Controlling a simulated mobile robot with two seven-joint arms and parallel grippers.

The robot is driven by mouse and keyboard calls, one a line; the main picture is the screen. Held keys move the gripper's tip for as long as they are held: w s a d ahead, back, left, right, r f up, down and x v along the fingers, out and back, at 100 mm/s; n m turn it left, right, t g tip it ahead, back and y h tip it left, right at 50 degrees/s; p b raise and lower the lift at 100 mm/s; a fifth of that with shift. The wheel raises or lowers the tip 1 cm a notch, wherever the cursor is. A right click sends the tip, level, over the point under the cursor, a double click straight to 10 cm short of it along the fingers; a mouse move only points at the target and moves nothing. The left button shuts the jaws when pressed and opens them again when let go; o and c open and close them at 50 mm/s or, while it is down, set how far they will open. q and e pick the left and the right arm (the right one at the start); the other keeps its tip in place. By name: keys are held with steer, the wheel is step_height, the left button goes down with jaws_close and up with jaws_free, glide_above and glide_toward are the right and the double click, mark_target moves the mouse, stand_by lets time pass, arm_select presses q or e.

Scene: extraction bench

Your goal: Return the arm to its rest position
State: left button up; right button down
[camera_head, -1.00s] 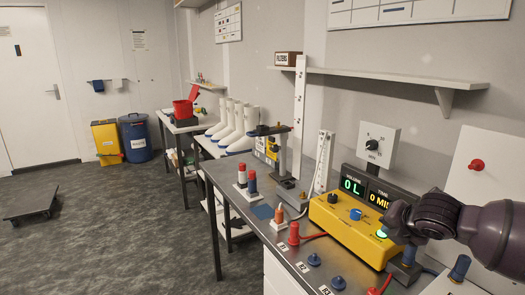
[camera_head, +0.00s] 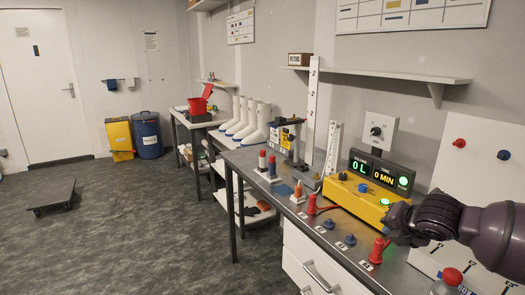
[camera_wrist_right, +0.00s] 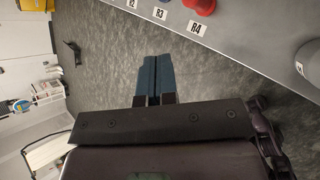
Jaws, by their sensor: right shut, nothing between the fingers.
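My right gripper (camera_head: 408,228) is at the right of the head view, in front of the bench near the yellow box. In the right wrist view its two blue fingers (camera_wrist_right: 152,78) are shut together with nothing between them, over the grey floor just off the bench edge. In the head view its fingertips are hard to make out. My left gripper is not in view. The yellow box (camera_head: 350,198) has a lit green button and a display (camera_head: 378,173) reading 0 L and 0 MIN, with a green light at its right.
The bench (camera_head: 262,178) carries red plugs (camera_head: 311,205) and blue plugs (camera_head: 351,240) along its front edge. The R4 red plug (camera_head: 377,252) is close to my right gripper. A white panel (camera_head: 470,165) stands behind my arm. Open floor (camera_head: 150,235) lies to the left.

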steer(key=w+a+r+m+t+y, duration=0.2)
steer(key=a+r+m+t+y, duration=0.1)
steer(key=a+r+m, duration=0.25)
steer(key=s+a+f+m+t+y, duration=0.25)
steer(key=s+a+f+m, duration=0.2)
steer(key=f+m, duration=0.3)
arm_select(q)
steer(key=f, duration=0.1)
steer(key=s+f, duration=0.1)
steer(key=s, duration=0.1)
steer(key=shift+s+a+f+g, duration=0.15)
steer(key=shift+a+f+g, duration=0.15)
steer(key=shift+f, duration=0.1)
arm_select(e)
steer(key=s+d+f+m+g+h, duration=0.1)
steer(key=s+f+m, duration=0.3)
steer(key=s+f, duration=0.5)
steer(key=s+d+f+m+g+h, duration=0.1)
steer(key=s+d+f+m+h, duration=0.2)
steer(key=s+f, duration=0.6)
steer(key=s+d+f+m+g+h, duration=0.1)
steer(key=s+d+f+m+h, duration=0.1)
steer(key=s+f+m, duration=0.5)
steer(key=s+f, duration=0.2)
steer(key=s, duration=0.1)
steer(key=shift+s+d+f+h, duration=0.2)
steer(key=shift+d+f+h, duration=0.05)
steer(key=shift+f+h, duration=0.1)
